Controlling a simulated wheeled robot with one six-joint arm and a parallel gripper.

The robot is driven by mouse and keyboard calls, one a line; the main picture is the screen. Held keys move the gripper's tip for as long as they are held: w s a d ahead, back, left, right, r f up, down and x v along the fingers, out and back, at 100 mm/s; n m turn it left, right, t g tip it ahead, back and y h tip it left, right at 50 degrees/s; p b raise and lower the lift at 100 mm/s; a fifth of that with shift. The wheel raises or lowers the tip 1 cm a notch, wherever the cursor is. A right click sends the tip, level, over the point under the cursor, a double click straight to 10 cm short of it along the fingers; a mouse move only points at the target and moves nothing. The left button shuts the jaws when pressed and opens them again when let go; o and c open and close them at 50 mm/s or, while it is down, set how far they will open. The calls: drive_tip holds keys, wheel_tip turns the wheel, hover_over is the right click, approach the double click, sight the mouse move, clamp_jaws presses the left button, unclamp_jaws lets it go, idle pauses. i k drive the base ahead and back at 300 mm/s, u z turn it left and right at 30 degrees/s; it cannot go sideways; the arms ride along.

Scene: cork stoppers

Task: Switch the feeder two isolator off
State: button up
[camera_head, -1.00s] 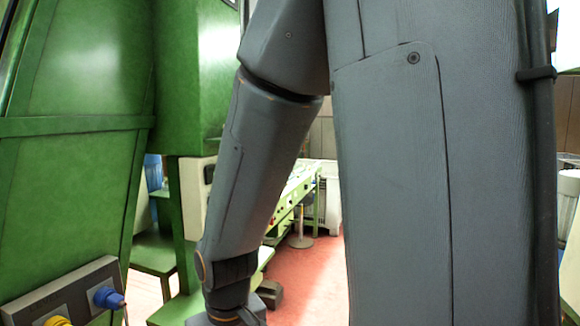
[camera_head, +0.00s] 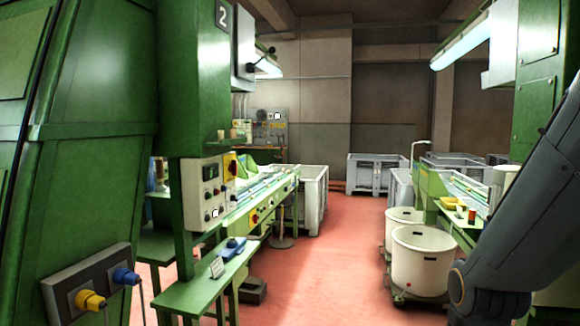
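A green machine column (camera_head: 190,80) on the left carries a black plate with a white "2" (camera_head: 222,14). Below it is a pale control box (camera_head: 203,193) with dark knobs and a small display. A red and yellow switch (camera_head: 231,164) sits at the box's right side; its position is too small to read. No readable label shows which of these is the feeder two isolator. My arm crosses the lower right; my gripper is out of view.
A green bench (camera_head: 205,287) with a blue device (camera_head: 233,247) juts out below the control box. A socket box (camera_head: 72,290) with yellow and blue plugs is at the lower left. White tubs (camera_head: 422,262) stand on the right. The red floor (camera_head: 325,265) between is clear.

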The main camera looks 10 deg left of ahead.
sight(233, 167)
drive_tip(key=i, duration=0.7)
drive_tip(key=u, duration=0.65)
drive_tip(key=i, duration=0.8)
drive_tip(key=u, duration=0.85)
